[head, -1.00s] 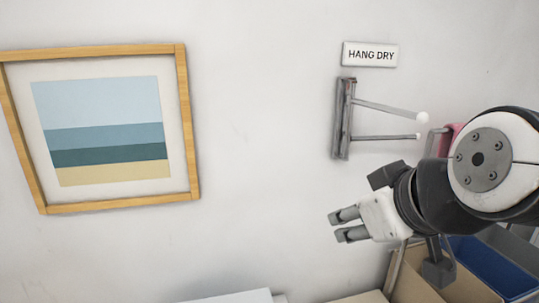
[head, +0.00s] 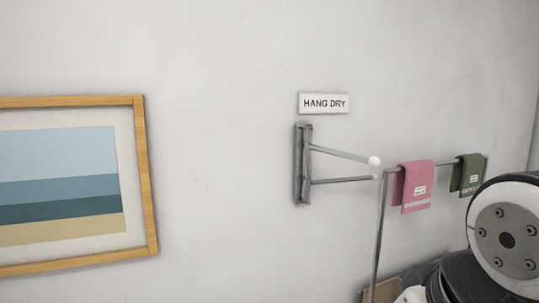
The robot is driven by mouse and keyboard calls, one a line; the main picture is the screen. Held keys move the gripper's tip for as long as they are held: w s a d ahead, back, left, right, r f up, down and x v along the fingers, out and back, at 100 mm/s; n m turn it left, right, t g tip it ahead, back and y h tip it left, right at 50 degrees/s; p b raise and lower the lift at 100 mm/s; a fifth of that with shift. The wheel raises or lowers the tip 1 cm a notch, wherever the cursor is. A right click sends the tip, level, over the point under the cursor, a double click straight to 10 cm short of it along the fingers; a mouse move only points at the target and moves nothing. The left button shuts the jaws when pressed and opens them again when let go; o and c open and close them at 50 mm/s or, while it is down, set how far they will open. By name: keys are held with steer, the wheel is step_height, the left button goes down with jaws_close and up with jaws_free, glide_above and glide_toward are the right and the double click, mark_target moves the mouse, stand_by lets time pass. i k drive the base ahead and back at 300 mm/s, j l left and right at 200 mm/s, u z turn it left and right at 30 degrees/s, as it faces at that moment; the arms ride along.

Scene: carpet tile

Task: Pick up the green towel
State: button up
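The green towel (head: 467,174) hangs folded over the right end of a metal rail in the head view, with a pale label and stripe on it. My arm's round joint covers the area just below and right of it. My gripper is out of the picture now; only arm parts show at the lower right, so its opening and contents cannot be seen.
A pink towel (head: 415,187) hangs on the same metal rack (head: 381,225), left of the green one. A wall bracket with two rods (head: 303,165) sits under a "HANG DRY" sign (head: 324,103). A framed picture (head: 140,180) hangs at left. A tan box edge (head: 381,291) shows below.

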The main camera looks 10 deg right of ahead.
mark_target(466, 177)
steer(key=z, duration=1.2)
